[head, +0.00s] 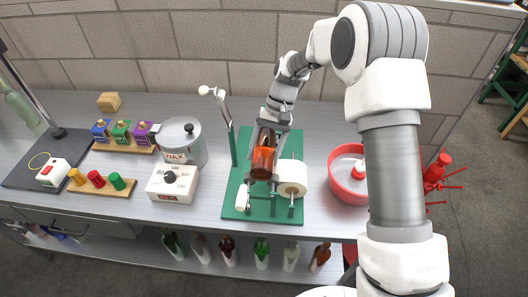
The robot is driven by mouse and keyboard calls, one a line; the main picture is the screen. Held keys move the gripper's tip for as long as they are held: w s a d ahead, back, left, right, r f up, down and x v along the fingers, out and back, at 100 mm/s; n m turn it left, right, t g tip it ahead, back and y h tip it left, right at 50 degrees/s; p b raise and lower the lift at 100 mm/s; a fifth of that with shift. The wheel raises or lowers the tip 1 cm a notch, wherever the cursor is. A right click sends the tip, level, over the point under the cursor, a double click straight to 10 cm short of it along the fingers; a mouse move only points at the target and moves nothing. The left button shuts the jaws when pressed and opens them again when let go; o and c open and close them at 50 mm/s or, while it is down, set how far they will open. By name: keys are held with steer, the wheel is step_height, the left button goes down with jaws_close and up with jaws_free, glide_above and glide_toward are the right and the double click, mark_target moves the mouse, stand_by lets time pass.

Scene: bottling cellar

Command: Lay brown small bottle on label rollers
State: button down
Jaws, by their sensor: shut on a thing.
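My gripper (268,138) is shut on a brown small bottle (263,161), with its fingers on either side of the glass. The bottle is over the middle of a green labelling stand (233,203) on the bench. The label rollers (262,187) are a dark metal frame on that stand, just below the bottle in the picture and partly hidden by it. Whether the bottle touches the rollers I cannot tell. A white label roll (292,178) sits at their right, and a small white roller (242,197) at the front left.
A lever with a white knob (205,91) rises at the stand's left. Further left are a wax pot (187,146), a white heater box (172,184) and wooden racks (120,189). A red bowl (346,187) stands right. Several bottles (262,252) are on the lower shelf.

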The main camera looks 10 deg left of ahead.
stand_by(0.3)
jaws_free()
steer(key=v, duration=1.7)
steer(key=shift+r, duration=0.25)
steer(key=shift+d, duration=0.1)
